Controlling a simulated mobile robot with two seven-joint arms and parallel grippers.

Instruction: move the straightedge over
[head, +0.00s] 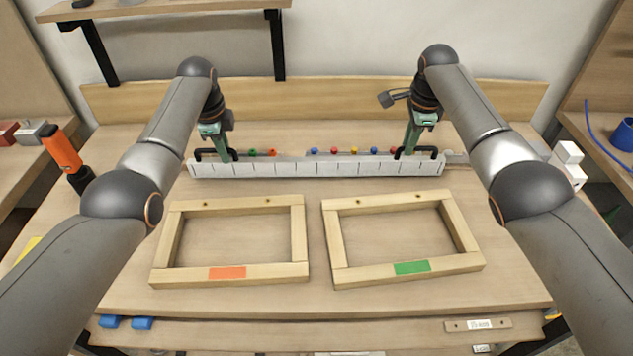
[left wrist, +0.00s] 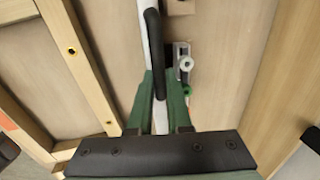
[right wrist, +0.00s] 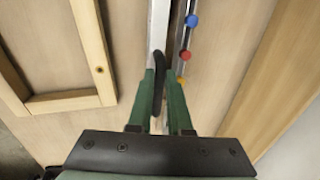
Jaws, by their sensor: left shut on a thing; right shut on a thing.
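The straightedge (head: 315,168) is a long white bar with dark tick marks and a black handle near each end. It lies across the bench behind two wooden frames. My left gripper (head: 221,156) is shut on its left black handle; the handle also shows in the left wrist view (left wrist: 154,45). My right gripper (head: 408,152) is shut on its right black handle, seen between the fingers in the right wrist view (right wrist: 159,80). I cannot tell whether the bar touches the bench.
A wooden frame with an orange label (head: 227,273) lies front left, and one with a green label (head: 411,267) front right. A rail with several coloured knobs (head: 354,151) runs just behind the straightedge. An orange-handled tool (head: 62,149) stands at left. A back board (head: 330,99) closes the bench.

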